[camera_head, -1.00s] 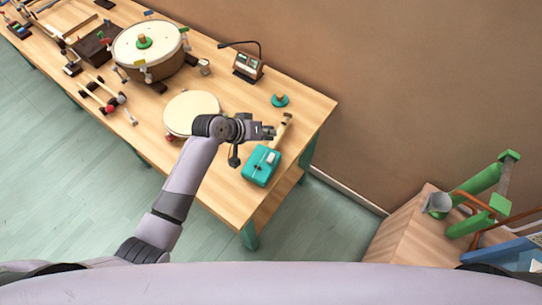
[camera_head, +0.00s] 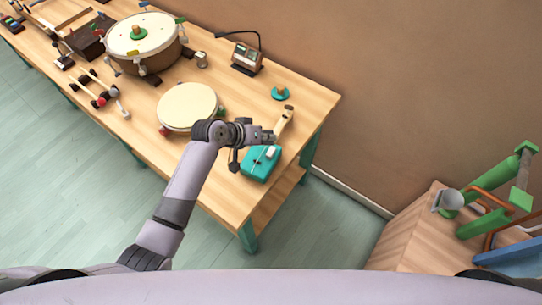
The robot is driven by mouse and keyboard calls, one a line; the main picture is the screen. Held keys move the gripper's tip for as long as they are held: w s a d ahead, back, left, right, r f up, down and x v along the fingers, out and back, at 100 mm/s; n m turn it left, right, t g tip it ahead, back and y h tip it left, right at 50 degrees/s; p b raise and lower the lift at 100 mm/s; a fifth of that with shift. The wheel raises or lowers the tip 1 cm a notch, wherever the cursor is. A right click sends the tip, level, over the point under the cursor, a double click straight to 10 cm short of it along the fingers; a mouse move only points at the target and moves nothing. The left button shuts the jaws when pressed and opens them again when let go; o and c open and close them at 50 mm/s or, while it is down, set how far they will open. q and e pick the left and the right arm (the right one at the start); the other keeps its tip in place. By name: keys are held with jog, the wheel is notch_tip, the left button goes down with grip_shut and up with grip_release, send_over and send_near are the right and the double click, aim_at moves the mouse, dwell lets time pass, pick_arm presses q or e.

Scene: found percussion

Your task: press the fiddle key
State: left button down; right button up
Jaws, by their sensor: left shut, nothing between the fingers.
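The fiddle is a teal box (camera_head: 257,168) with a pale wooden neck (camera_head: 285,119), lying near the right end of the wooden table. A small white key (camera_head: 272,152) sits on top of the teal box. My left gripper (camera_head: 270,137) is shut and empty. In the picture it lies just above the white key, over the lower part of the neck, and hides where the neck meets the box. I cannot tell whether it touches the fiddle. My right gripper is not in view.
A round cream drum (camera_head: 187,106) lies just left of my gripper. A larger drum (camera_head: 142,40), mallets (camera_head: 101,92), a small device with a lamp (camera_head: 246,58) and a teal disc (camera_head: 280,93) share the table (camera_head: 235,100). A brown wall stands behind it.

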aim_at(269, 150)
pick_arm(q)
notch_tip(269, 150, down, 2)
jog(key=shift+f+b, duration=0.1)
jog(key=shift+b, duration=0.3)
dwell(0.8)
dwell(0.3)
jog(key=shift+f, duration=0.4)
jog(key=shift+f+b, duration=0.35)
jog(key=shift+f, duration=0.2)
dwell(0.8)
jog(key=shift+r, duration=0.1)
jog(key=shift+r+p, duration=0.9)
jog(key=shift+p, duration=0.15)
jog(key=shift+r, duration=0.1)
